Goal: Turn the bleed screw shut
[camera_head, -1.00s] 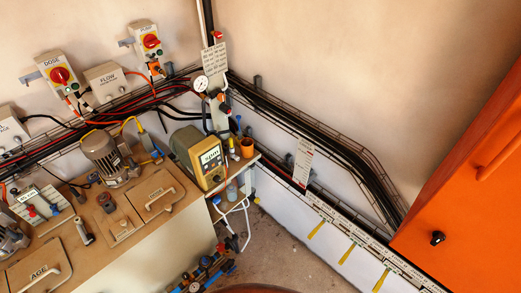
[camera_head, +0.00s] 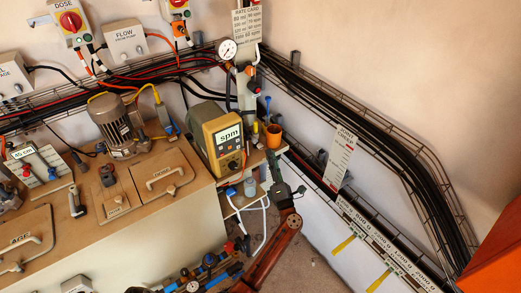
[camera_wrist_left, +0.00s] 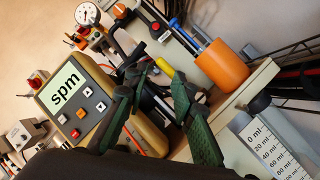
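The yellow dosing pump (camera_head: 202,135) with an "spm" display stands on a small shelf beside the tan tank. It fills the left of the left wrist view (camera_wrist_left: 72,92). I cannot pick out the bleed screw for certain; the pump's right-hand side is crowded and partly behind my fingers. My left gripper (camera_head: 273,165) is just right of the pump, by the shelf's edge. In the left wrist view its two green fingers (camera_wrist_left: 158,88) are apart, with nothing visibly held. A small yellow-topped part (camera_wrist_left: 165,68) shows beyond the fingertips. My right gripper is not in view.
An orange cup (camera_head: 273,136) stands close to my left gripper. A pressure gauge (camera_head: 228,48) and a rate card (camera_head: 246,20) are above the pump. White hoses (camera_head: 262,215) hang below the shelf. An orange cabinet (camera_head: 497,255) is lower right.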

